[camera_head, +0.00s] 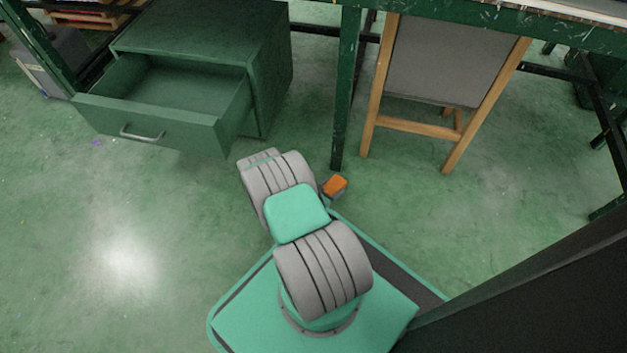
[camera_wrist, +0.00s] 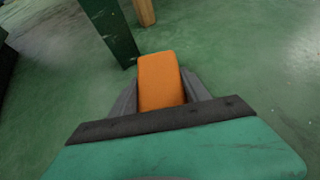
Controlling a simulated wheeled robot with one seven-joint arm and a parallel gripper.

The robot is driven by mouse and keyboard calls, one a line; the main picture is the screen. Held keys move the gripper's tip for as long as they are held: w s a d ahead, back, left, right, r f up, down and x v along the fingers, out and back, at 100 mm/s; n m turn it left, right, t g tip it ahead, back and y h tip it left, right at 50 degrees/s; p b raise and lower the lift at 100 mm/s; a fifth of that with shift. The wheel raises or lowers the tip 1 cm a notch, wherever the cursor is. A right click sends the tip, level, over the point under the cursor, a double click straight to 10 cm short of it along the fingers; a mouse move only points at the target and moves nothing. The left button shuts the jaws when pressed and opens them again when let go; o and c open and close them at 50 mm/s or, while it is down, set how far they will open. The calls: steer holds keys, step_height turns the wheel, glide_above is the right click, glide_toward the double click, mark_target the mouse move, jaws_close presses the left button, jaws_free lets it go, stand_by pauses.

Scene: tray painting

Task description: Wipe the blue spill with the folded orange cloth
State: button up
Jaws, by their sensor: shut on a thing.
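The folded orange cloth (camera_wrist: 160,78) is a small block between the two grey fingers of my gripper (camera_wrist: 160,88) in the wrist view. My gripper is shut on it. The cloth also shows in the head view (camera_head: 335,186), just right of my arm and near a green table leg; my arm hides most of the gripper there. The cloth is held over the green floor; its exact height is hard to tell. A small bluish-purple mark (camera_head: 97,142) lies on the floor left of the drawer front; I cannot tell whether it is the blue spill. No other blue patch shows.
A green cabinet (camera_head: 205,35) stands at upper left with its drawer (camera_head: 150,127) pulled open. A green table leg (camera_head: 347,100) stands close beyond the cloth. A wooden-framed grey board (camera_head: 440,60) leans to its right. The floor at left and lower left is clear.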

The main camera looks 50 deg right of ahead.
steer(key=r, duration=0.1)
steer(key=r+p, duration=0.1)
steer(key=r, duration=0.2)
steer(key=shift+w+a, duration=0.1)
steer(key=shift+w, duration=0.2)
steer(key=shift+r+p, duration=1.5)
steer(key=shift+r, duration=0.45)
